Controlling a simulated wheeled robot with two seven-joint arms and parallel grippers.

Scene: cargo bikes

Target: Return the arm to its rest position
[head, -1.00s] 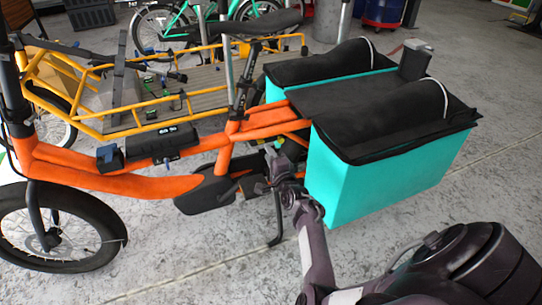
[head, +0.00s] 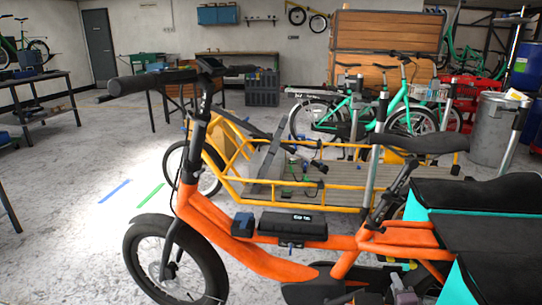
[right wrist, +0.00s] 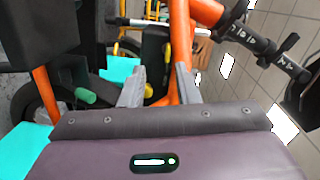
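The orange cargo bike (head: 240,245) stands in front of me, with a black battery-like case (head: 292,226) and a small dark box (head: 243,224) on its frame. My right gripper (head: 402,288) shows only in part at the bottom of the head view, low by the bike's rear frame and turquoise bag. In the right wrist view my right gripper's two grey fingers (right wrist: 160,88) stand apart with nothing seen gripped. An orange tube (right wrist: 180,45) and a black part (right wrist: 154,52) lie just past the fingertips; whether they touch cannot be told. My left gripper is out of view.
Turquoise bags with black lids (head: 480,205) sit on the bike's rear, close to my right gripper. A yellow cargo bike (head: 340,198) stands behind. A workbench (head: 40,105) is at the far left. The floor at left (head: 80,230) is clear.

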